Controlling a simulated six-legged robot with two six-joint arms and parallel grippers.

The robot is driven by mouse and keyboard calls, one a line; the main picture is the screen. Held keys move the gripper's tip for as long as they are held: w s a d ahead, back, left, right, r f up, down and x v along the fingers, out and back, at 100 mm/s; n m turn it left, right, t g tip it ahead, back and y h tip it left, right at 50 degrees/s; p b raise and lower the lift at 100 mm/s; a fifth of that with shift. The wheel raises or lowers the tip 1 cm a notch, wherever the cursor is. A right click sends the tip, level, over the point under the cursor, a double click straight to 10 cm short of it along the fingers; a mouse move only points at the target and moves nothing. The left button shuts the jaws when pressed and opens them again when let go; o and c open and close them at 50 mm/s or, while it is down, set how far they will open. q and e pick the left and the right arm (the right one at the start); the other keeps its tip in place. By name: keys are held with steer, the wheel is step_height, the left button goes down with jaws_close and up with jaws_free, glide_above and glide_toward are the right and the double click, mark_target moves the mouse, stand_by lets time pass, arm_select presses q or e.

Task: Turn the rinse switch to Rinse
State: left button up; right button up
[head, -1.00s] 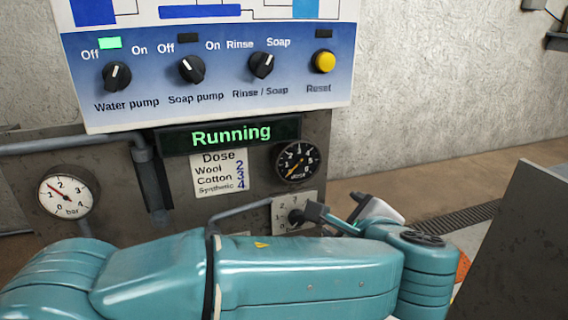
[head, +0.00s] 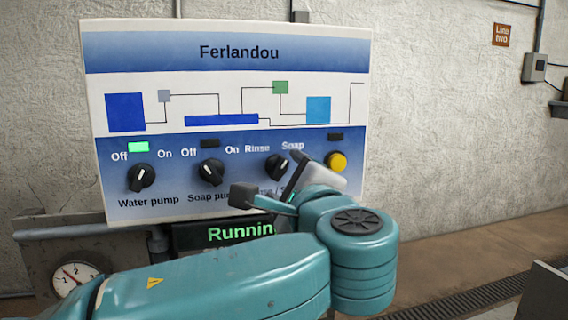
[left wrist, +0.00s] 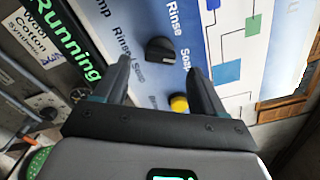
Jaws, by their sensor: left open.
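The rinse switch is a black knob (head: 277,166) on the panel (head: 234,205), between the words Rinse and Soap. Its white pointer line leans up and to the right, toward Soap. Part of its label is hidden behind my gripper. My left gripper (head: 268,190) is open and empty in front of the panel, just below the knob in the head view. In the left wrist view, the knob (left wrist: 160,50) lies between and beyond the two fingertips (left wrist: 160,68), with no clear contact. My right gripper is not in view.
The soap pump knob (head: 210,172) and water pump knob (head: 141,177) are to the left. The yellow reset button (head: 337,161) is close on the right. A display (head: 225,235) reading Running, partly hidden by my arm, and a pressure gauge (head: 75,277) are below.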

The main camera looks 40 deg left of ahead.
mark_target(281, 171)
arm_select(q)
steer(key=p+x, duration=0.1)
steer(key=x, duration=0.4)
steer(key=shift+w, duration=0.15)
steer(key=shift+c, duration=0.3)
steer(key=c, duration=1)
